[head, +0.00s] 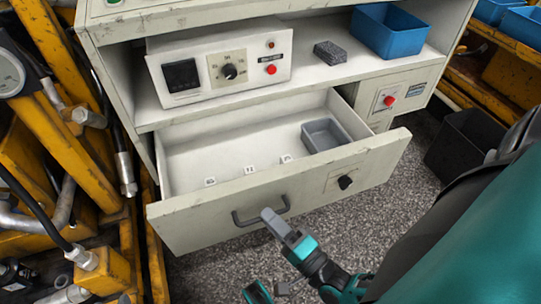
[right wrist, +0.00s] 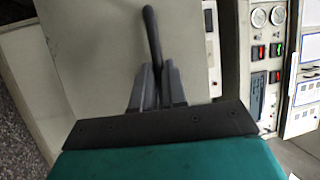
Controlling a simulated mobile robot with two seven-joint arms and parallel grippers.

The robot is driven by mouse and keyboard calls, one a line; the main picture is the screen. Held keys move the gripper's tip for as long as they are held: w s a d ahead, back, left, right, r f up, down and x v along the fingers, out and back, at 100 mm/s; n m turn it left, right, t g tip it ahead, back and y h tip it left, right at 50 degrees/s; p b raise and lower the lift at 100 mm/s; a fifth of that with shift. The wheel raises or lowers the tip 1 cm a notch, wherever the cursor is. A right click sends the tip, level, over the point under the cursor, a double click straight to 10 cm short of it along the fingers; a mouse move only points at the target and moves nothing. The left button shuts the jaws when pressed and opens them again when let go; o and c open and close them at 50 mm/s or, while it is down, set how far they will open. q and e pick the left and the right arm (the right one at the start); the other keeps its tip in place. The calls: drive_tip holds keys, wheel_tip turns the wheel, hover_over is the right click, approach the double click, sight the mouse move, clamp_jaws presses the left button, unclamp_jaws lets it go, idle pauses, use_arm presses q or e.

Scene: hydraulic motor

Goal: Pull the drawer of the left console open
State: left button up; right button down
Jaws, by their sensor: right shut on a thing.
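The drawer (head: 250,197) of the grey-white console (head: 110,27) stands well out of its opening, and I see into it. In the right wrist view the handle (right wrist: 150,32) runs between the two fingers (right wrist: 157,88), with the pale drawer front (right wrist: 95,60) behind. A teal and black part at the bottom edge of the head view may be my left gripper; its fingers are not clear.
A grey tray (head: 325,135) and small white labelled pieces lie in the drawer. A control box (head: 218,70), a dark block (head: 329,52) and a blue bin (head: 388,32) stand on the shelf above. Yellow machinery (head: 60,165) crowds the left. Speckled floor (head: 215,268) is open in front.

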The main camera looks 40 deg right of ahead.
drive_tip(key=c, duration=1.2)
unclamp_jaws()
drive_tip(key=shift+o, duration=0.2)
drive_tip(key=v, duration=1.3)
